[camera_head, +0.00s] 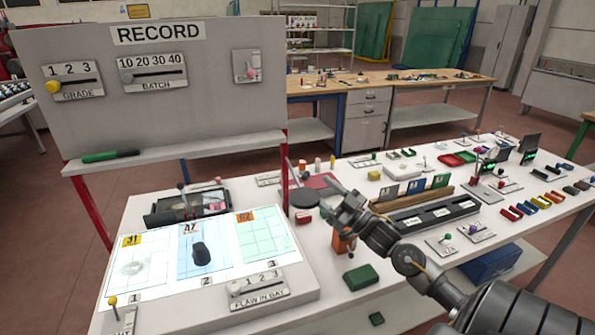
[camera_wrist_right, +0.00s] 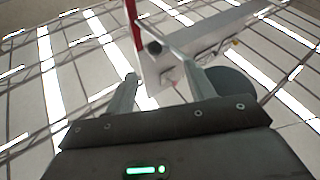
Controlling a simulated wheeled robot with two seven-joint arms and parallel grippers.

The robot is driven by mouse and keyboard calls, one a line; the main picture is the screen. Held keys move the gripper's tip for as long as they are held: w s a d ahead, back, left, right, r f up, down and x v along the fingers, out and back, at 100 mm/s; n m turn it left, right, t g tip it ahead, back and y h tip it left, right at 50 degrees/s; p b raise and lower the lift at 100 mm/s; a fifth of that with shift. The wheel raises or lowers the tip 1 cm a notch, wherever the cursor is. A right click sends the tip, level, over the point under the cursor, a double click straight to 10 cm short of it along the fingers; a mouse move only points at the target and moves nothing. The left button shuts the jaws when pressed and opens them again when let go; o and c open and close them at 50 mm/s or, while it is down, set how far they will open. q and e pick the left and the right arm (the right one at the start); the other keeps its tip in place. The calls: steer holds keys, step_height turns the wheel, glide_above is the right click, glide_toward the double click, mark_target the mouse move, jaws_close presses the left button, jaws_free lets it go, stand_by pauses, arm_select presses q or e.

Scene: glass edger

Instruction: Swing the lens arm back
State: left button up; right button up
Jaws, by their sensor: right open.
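My right gripper (camera_head: 331,198) is open and empty above the white table, right of the light panel. In the right wrist view its two fingers (camera_wrist_right: 160,75) stand apart with nothing between them. A dark round disc (camera_head: 303,198) lies just left of the gripper in the head view. I cannot tell for certain which part is the lens arm. My left gripper is not in view.
The lit panel (camera_head: 290,262) holds coloured sheets and a dark object (camera_head: 201,253). The RECORD board (camera_head: 200,105) stands behind it on red legs (camera_head: 90,211). A wooden rack of folders (camera_head: 412,200) and a green block (camera_head: 360,277) lie close to my right arm.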

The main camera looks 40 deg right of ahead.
mark_target(301, 177)
steer(key=x, duration=0.2)
steer(key=f+p+x, duration=0.1)
steer(key=x, duration=0.2)
steer(key=p+x, duration=0.1)
steer(key=x, duration=0.1)
steer(key=shift+w+a, duration=0.15)
steer(key=shift+w, duration=0.4)
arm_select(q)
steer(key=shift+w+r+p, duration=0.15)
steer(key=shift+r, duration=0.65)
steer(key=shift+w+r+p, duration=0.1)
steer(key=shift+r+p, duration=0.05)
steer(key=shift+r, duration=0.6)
arm_select(e)
steer(key=shift+w+a+r, duration=0.1)
steer(key=shift+w, duration=0.45)
steer(key=shift+r, duration=0.1)
jaws_close()
